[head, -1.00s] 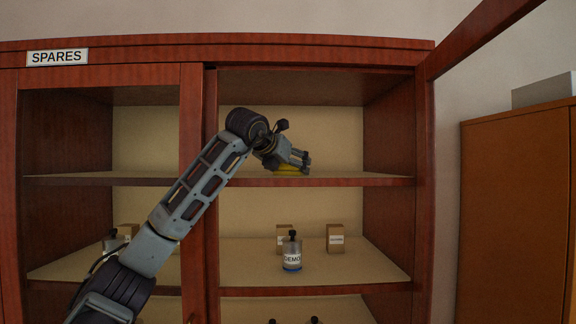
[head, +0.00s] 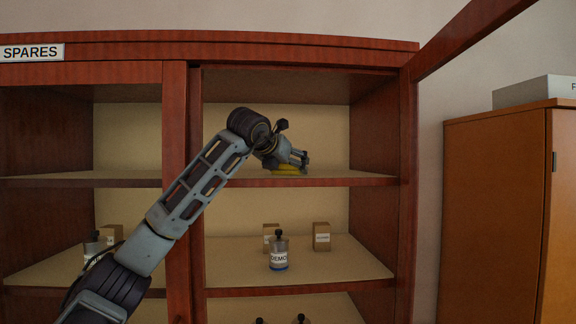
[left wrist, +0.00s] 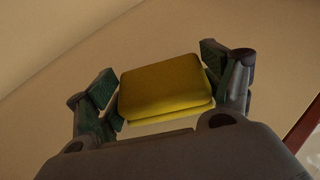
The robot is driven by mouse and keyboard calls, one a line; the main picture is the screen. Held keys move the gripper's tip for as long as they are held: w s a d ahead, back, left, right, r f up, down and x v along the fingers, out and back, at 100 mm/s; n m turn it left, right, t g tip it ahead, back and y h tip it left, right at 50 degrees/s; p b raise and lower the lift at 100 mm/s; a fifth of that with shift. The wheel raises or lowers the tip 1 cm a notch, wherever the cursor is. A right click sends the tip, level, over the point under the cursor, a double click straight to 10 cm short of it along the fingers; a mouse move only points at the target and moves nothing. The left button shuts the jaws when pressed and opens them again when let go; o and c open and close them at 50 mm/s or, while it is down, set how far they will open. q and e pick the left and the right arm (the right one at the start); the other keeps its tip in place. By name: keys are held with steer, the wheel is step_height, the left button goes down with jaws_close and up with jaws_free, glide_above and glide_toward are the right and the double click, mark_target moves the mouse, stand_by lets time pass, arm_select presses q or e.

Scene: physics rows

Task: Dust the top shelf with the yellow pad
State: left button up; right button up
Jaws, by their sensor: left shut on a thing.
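The yellow pad (head: 287,170) is on or just over the top shelf (head: 350,180) in the right-hand bay of the cabinet. My left gripper (head: 302,162) is shut on it from the left, low over the shelf. In the left wrist view the yellow pad (left wrist: 165,88) sits between the two dark fingers of the left gripper (left wrist: 165,95). Whether the pad's underside touches the shelf I cannot tell. The rest of the top shelf in this bay looks bare. My right gripper is not in view.
The middle shelf below holds a bottle labelled DEMO (head: 279,252) and small brown boxes (head: 321,236). A cabinet upright (head: 177,230) stands behind my left forearm. An open door frame (head: 470,35) juts out at upper right. An orange-brown cabinet (head: 495,200) stands further right.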

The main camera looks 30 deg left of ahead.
arm_select(q)
steer(key=shift+w+d+f+p, duration=0.1)
steer(key=shift+w+d+p, duration=0.3)
steer(key=shift+d, duration=0.5)
steer(key=shift+w+d+f+p, duration=0.1)
steer(key=shift+w+d+p, duration=0.1)
steer(key=shift+w+d, duration=0.55)
steer(key=shift+s+d, duration=0.1)
steer(key=shift+s, duration=0.05)
steer(key=shift+d+r, duration=0.1)
steer(key=shift+d, duration=0.05)
steer(key=shift+w+d+p, duration=0.35)
steer(key=shift+w+d, duration=0.15)
steer(key=shift+d, duration=0.2)
steer(key=shift+w+d+p, duration=0.35)
steer(key=shift+w+d, duration=0.1)
steer(key=shift+d, duration=0.25)
steer(key=shift+w+d, duration=0.15)
steer(key=shift+d+r, duration=0.1)
steer(key=shift+w+d+p, duration=0.25)
steer(key=shift+w+d, duration=0.25)
steer(key=shift+d, duration=0.3)
steer(key=shift+w+d+p, duration=0.25)
steer(key=shift+w+d, duration=0.2)
steer(key=shift+d, duration=0.35)
steer(key=shift+f, duration=0.2)
